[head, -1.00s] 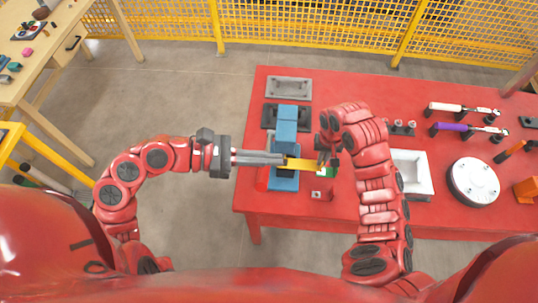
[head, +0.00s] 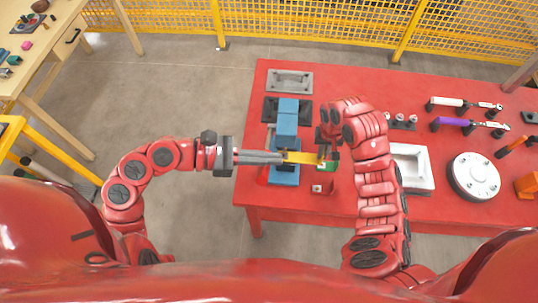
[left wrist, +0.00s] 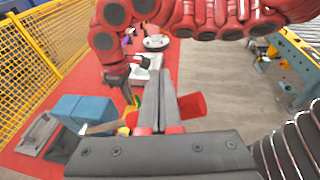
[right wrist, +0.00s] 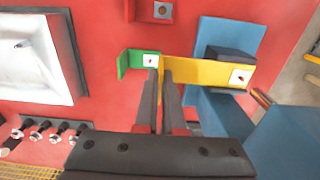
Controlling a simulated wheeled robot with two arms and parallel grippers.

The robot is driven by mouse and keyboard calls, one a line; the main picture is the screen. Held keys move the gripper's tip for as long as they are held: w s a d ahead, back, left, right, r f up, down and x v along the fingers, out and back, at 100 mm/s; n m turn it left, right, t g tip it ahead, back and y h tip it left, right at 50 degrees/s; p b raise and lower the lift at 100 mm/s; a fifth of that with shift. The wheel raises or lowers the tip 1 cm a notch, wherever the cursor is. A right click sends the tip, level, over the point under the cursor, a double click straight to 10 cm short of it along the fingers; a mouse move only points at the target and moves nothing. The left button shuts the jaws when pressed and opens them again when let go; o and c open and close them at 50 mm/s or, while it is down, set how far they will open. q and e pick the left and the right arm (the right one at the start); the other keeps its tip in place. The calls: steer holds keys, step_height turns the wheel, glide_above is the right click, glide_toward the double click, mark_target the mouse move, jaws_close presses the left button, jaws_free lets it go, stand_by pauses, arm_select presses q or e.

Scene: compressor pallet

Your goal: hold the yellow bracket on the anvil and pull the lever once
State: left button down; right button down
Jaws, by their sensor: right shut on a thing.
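The yellow bracket (head: 303,157) reaches across the front of the blue press (head: 286,128). In the right wrist view the bracket (right wrist: 207,73) passes over a dark block (right wrist: 229,55), likely the anvil; contact cannot be told. Most of the lever is hidden.
A grey tray (head: 290,75) lies behind the press. A white bin (head: 425,178) and a round flanged disc (head: 475,177) stand to the right on the red table, with several tools behind. A small red block (head: 318,188) lies in front of my right gripper.

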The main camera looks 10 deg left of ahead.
arm_select(q)
steer(key=shift+f, duration=1.85)
steer(key=shift+f, duration=1.7)
steer(key=shift+f, duration=1.75)
steer(key=shift+r, duration=5.65)
